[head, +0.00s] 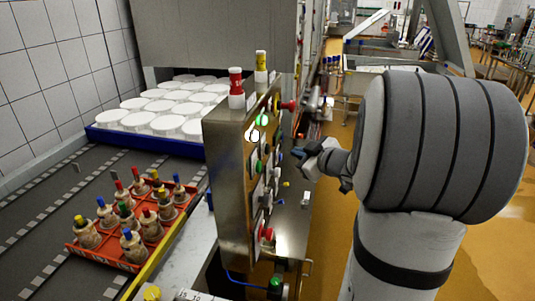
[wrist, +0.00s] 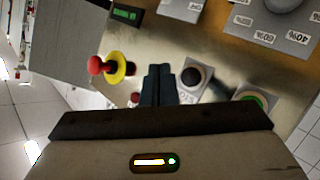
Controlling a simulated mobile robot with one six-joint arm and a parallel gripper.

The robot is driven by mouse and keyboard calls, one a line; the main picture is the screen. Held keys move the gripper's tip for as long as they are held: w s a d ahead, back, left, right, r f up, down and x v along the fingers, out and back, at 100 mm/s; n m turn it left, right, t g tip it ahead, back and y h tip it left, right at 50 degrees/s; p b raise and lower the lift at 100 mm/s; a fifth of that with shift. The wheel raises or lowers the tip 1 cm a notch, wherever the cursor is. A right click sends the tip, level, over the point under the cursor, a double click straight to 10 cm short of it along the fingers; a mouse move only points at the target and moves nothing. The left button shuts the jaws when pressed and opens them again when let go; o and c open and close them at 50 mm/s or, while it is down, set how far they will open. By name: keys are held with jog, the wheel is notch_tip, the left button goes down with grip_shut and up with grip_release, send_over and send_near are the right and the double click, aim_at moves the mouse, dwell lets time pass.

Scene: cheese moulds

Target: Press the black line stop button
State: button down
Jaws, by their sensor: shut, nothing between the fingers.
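A round black button (wrist: 193,77) sits on a grey label plate on the control panel, just right of my fingertips in the wrist view. The plate's lettering is only partly readable. My gripper (wrist: 158,72) is shut and empty, its two dark fingers together and pointing at the panel. A small gap seems to lie between the fingers and the button sideways; I cannot tell how far they are from the panel face. In the head view my gripper (head: 304,155) is beside the steel control panel (head: 229,180), whose front is seen nearly edge-on, so I cannot pick out the black button there.
A green button (wrist: 253,98) is to the right of the black one. A red mushroom button on a yellow base (wrist: 113,68) is left of the fingers. A grey dial plate (wrist: 270,33) with percentage labels is at upper right. Conveyor (head: 40,240) lies behind the panel.

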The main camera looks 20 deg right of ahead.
aim_at(267, 149)
jog(key=shift+w+a+b, duration=0.15)
jog(key=shift+w+a, duration=0.5)
jog(key=shift+a, duration=0.3)
jog(key=shift+w+a+b, duration=0.15)
jog(key=shift+w+a, duration=0.45)
jog(key=shift+a, duration=0.3)
jog(key=shift+w+a, duration=0.1)
jog(key=shift+a, duration=0.05)
dwell(0.6)
jog(key=shift+a, duration=0.2)
jog(key=shift+w+a, duration=0.35)
jog(key=shift+a, duration=0.05)
dwell(0.8)
jog(key=shift+d, duration=0.1)
jog(key=shift+s+d+p, duration=0.4)
jog(key=shift+s+d, duration=0.1)
jog(key=shift+d, duration=0.15)
